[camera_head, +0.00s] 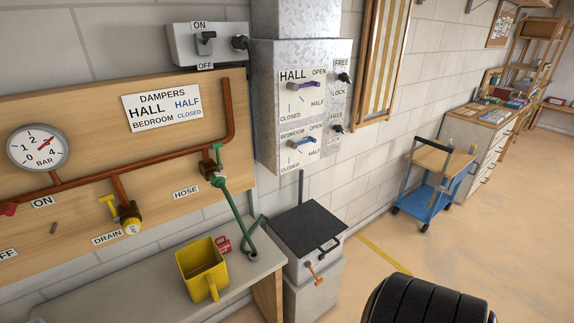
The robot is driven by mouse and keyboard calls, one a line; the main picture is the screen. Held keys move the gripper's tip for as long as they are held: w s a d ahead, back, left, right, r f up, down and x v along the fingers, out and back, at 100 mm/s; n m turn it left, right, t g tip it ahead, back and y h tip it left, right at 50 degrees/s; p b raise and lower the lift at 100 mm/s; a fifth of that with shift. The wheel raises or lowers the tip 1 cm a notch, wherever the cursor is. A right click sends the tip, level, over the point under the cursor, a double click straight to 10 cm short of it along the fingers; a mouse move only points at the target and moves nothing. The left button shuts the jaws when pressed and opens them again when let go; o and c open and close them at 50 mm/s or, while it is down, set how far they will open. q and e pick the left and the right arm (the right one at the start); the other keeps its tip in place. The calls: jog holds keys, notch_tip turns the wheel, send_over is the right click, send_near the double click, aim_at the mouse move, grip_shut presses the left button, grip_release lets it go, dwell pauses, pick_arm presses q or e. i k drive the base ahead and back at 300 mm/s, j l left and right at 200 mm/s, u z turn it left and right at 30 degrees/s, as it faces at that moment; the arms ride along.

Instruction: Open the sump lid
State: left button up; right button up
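The sump lid (307,230) is a flat dark grey square panel. It lies level on top of a pale grey box (313,292) against the wall and looks shut. A thin dark upright post (301,187) rises behind the lid. Neither of my grippers is in view.
A bench (225,285) left of the box holds a yellow jug (202,268) and a red padlock-like item (223,245). A green hose (238,215) hangs beside the lid. A black ridged round thing (430,303) stands at front right. A blue cart (436,180) is farther back.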

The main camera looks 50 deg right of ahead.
aim_at(309, 225)
jog(key=l+z, duration=0.15)
jog(key=z, duration=1.8)
